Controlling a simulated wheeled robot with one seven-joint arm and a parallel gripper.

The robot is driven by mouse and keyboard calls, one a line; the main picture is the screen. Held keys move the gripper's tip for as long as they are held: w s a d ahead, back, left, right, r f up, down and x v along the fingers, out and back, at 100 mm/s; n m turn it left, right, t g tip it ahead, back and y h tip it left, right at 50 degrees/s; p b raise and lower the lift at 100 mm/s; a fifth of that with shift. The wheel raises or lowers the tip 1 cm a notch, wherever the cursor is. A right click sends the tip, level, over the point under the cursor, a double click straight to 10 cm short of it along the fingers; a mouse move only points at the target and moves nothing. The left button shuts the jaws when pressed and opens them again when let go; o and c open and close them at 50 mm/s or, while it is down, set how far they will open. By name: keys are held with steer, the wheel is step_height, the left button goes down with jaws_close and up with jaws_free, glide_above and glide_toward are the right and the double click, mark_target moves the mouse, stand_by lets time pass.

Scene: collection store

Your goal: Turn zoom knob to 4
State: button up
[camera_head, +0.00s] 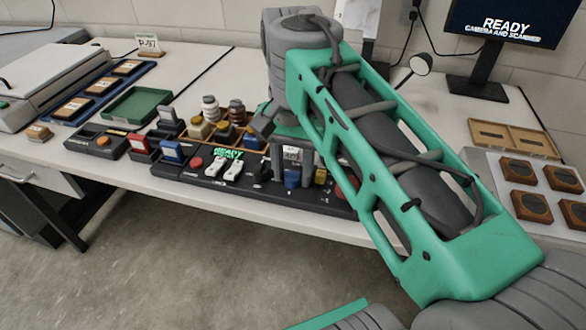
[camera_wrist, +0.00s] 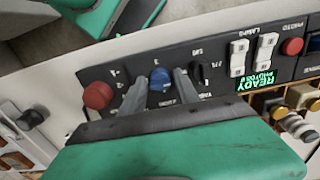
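The blue knob (camera_wrist: 160,78) sits on the black control panel (camera_wrist: 108,74), with small white marks near it. My gripper (camera_wrist: 160,84) is open, with one finger on each side of the knob. A narrow gap shows at the left finger; I cannot tell whether the right finger touches. The labels are upside down in the wrist view and partly hidden, so the knob's setting is not readable. In the head view my gripper (camera_head: 292,168) points down over the panel, and the blue knob (camera_head: 291,179) shows between the fingers.
A red knob (camera_wrist: 97,95) lies left of the fingers in the wrist view. White switches (camera_wrist: 238,58), a green READY display (camera_wrist: 256,82) and a red button (camera_wrist: 292,46) are to the right. Small bottles (camera_head: 210,107) stand behind the panel. A green tray (camera_head: 136,105) lies farther left.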

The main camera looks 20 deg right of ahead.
mark_target(292, 171)
step_height(292, 171, up, 8)
steer(key=p, duration=0.7)
steer(key=shift+f, duration=0.15)
step_height(292, 171, up, 7)
steer(key=s+n+t+p, duration=0.1)
steer(key=n+t+p, duration=0.2)
steer(key=p, duration=1.9)
steer(key=n, duration=0.4)
steer(key=shift+s+a+n, duration=0.2)
steer(key=shift+a+n, duration=0.1)
